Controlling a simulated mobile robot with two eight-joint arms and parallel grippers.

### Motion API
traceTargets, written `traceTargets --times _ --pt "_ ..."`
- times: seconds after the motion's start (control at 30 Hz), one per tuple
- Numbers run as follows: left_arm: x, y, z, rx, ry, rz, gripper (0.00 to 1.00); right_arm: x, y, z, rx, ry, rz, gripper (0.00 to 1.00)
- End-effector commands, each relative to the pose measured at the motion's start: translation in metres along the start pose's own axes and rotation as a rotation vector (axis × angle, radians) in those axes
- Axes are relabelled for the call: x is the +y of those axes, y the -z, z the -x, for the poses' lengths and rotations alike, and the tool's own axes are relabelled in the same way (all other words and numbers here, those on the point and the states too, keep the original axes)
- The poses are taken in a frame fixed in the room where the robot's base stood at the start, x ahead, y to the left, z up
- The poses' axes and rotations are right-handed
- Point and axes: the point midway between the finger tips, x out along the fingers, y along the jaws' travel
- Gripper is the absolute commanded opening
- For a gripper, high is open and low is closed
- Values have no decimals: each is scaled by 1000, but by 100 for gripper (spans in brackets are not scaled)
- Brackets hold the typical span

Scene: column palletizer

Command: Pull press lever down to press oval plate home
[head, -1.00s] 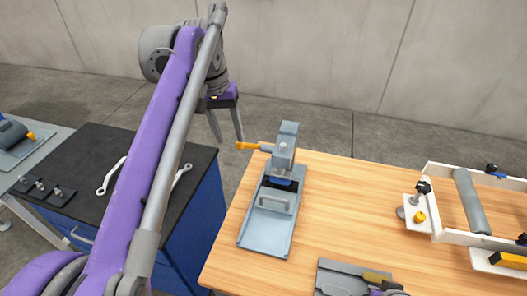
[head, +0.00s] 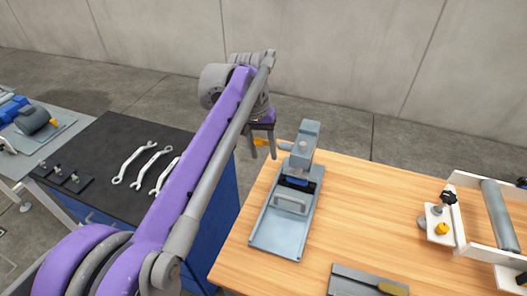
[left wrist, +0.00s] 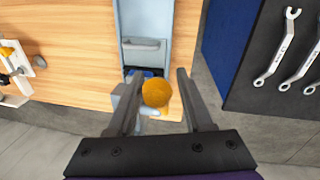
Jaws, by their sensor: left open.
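The grey press (head: 303,145) stands at the far left corner of the wooden table, on a blue-grey base plate (head: 277,231). Its lever sticks out left and ends in an orange knob (head: 262,142). In the left wrist view the knob (left wrist: 155,93) shows between the fingers, and contact cannot be told. My left gripper (head: 263,152) is open, with its fingers pointing down on either side of the knob. A blue part (head: 297,182) sits under the press head; it also shows in the left wrist view (left wrist: 147,72). The oval plate cannot be made out clearly. My right gripper is out of view.
A black-topped blue cabinet (head: 115,140) with several wrenches stands left of the table, across a gap. A white frame with a grey roller (head: 498,215) is at the right. A grey plate (head: 350,283) lies near the front. The table's middle is clear.

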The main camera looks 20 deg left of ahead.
Motion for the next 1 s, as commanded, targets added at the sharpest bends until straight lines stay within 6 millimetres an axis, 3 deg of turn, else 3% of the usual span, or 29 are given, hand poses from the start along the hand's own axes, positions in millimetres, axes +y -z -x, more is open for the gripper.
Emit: traceTargets --times 0.33,0.6,1.0 --pt "0 0 -4 0 0 0 49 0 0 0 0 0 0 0" --pt "0 0 -4 0 0 0 0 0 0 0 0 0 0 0" --pt "0 0 -4 0 0 0 0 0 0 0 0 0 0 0"
